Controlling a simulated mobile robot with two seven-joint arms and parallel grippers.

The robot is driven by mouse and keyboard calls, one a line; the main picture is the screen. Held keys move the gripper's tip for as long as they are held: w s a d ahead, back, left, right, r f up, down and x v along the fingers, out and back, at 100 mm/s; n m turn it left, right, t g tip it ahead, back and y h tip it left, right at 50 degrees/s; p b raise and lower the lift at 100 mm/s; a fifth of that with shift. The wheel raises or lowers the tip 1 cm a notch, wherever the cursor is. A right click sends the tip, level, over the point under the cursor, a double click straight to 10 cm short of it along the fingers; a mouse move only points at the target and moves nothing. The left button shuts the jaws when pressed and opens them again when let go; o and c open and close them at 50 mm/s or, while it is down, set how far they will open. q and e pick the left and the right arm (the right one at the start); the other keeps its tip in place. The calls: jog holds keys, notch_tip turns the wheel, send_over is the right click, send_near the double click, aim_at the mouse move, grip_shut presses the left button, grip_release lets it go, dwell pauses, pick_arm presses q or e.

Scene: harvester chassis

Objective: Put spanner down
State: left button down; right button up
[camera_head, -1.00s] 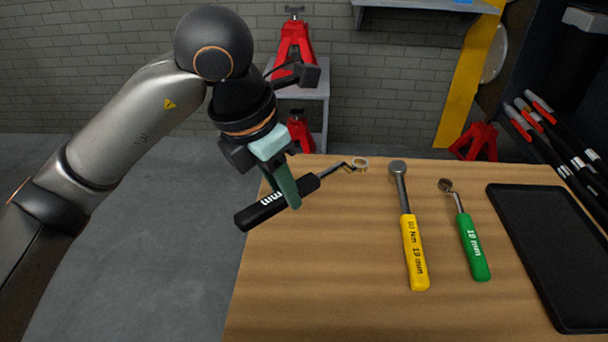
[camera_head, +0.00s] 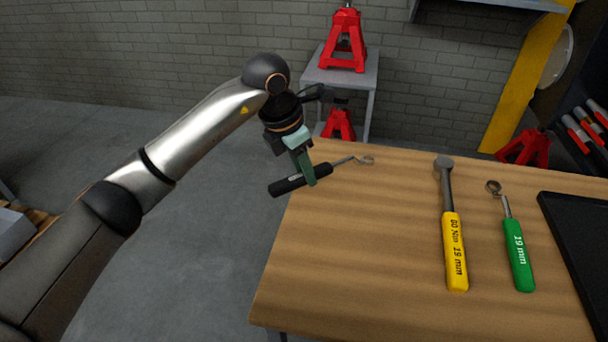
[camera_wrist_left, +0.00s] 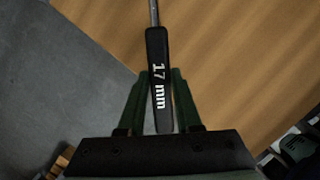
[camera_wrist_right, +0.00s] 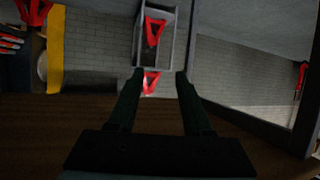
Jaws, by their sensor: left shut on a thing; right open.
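The black-handled spanner (camera_head: 318,174) is at the far left corner of the wooden table (camera_head: 365,255). Its ring end points right over the table and its handle end sticks out past the left edge. My left gripper (camera_head: 311,181) is shut on the black handle. In the left wrist view the handle (camera_wrist_left: 158,75) reads 17 mm and sits between the fingers (camera_wrist_left: 160,125). I cannot tell whether the spanner touches the tabletop. My right gripper (camera_wrist_right: 158,75) is open and empty in the right wrist view; it is not in the head view.
A yellow-handled torque wrench (camera_head: 455,250) and a green-handled 19 mm spanner (camera_head: 518,255) lie on the table. A black tray (camera_head: 580,235) is at the right. The table's middle left is clear. Red jack stands (camera_head: 343,42) stand behind it.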

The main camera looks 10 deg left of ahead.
pick_arm(q)
jog(key=shift+f, duration=0.55)
pick_arm(e)
jog(key=shift+w+r+t, duration=0.3)
jog(key=shift+w+r, duration=0.05)
jog(key=shift+r, duration=0.5)
pick_arm(q)
jog(key=c, duration=0.6)
grip_release()
jog(key=shift+f, duration=0.1)
pick_arm(e)
jog(key=shift+w+r, duration=0.1)
pick_arm(q)
jog(key=shift+r, duration=0.3)
jog(key=p+v, duration=0.2)
jog(key=v, duration=0.9)
jog(key=shift+s+r, duration=0.15)
jog(key=shift+r, duration=0.15)
pick_arm(e)
jog(key=s+f+g, duration=0.4)
jog(key=s+f, duration=0.2)
jog(key=f, duration=0.2)
jog(key=shift+a+f+m, duration=0.2)
jog(key=shift+f+m, duration=0.05)
jog(key=shift+m, duration=0.15)
